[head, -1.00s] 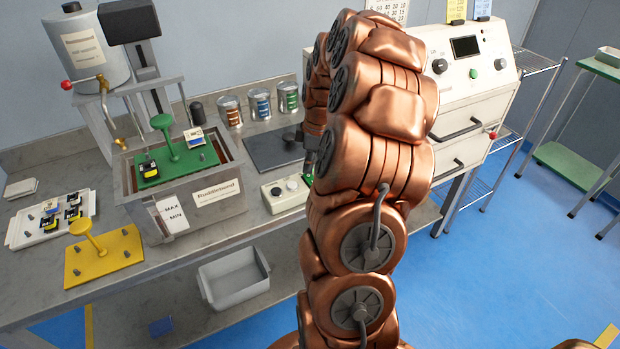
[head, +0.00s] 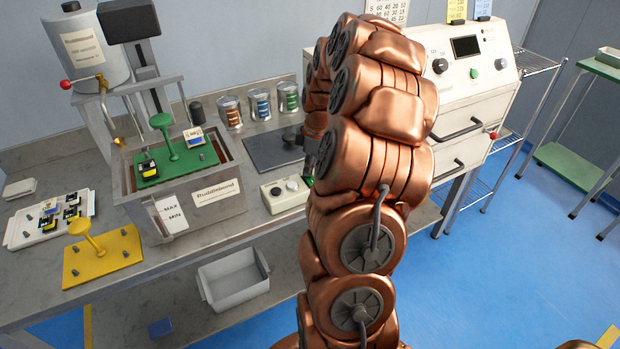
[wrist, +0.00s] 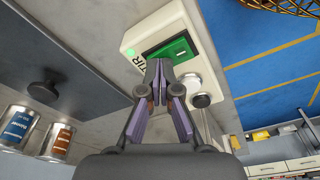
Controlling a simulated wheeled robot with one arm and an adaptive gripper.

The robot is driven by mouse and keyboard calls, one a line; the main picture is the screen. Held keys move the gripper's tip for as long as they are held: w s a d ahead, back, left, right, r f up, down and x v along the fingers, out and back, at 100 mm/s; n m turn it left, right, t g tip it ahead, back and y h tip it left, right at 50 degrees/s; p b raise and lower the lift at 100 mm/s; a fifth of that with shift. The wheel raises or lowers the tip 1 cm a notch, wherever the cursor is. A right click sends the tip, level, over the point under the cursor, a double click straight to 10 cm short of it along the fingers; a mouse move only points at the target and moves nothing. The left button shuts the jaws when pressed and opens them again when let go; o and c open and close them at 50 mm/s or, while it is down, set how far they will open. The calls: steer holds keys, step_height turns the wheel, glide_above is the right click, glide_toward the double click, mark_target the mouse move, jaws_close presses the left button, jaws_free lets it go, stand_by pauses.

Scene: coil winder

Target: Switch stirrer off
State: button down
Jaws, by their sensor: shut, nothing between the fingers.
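The stirrer's control box is a small cream box (head: 285,193) on the bench, partly behind my arm in the head view. In the wrist view the box (wrist: 150,30) shows a green rocker switch (wrist: 172,52), a small bright green lamp (wrist: 130,52), partly hidden "STIR" lettering and knobs (wrist: 201,101). My gripper (wrist: 158,66) is shut and empty. In the head view my arm hides most of the gripper.
A dark flat plate (head: 270,150) with a knob lies behind the box. Several labelled tins (head: 260,104) stand at the back. A metal tank (head: 190,205) with a green fixture is left of the box. A cream machine (head: 475,90) stands right of my arm.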

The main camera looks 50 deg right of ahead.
steer(key=shift+r, duration=2.75)
steer(key=shift+r+p, duration=0.35)
steer(key=shift+r, duration=0.3)
steer(key=shift+a, duration=0.1)
steer(key=s+a+r+m+g+p, duration=0.1)
steer(key=s+a+r+p, duration=0.2)
steer(key=a, duration=0.8)
steer(key=s+a+r+m+g, duration=0.15)
steer(key=a+r, duration=0.25)
steer(key=a, duration=0.7)
steer(key=s+a+m+p, duration=0.1)
steer(key=s+a+m, duration=0.1)
steer(key=s+a, duration=0.3)
steer(key=s+a+r+m+h+p, duration=0.1)
steer(key=s+a, duration=0.4)
steer(key=s, duration=0.9)
steer(key=m+p, duration=0.1)
steer(key=m, duration=0.1)
steer(key=shift+a+r+m+g, duration=0.15)
steer(key=shift+a+m+g, duration=0.15)
steer(key=shift+m+g, duration=0.05)
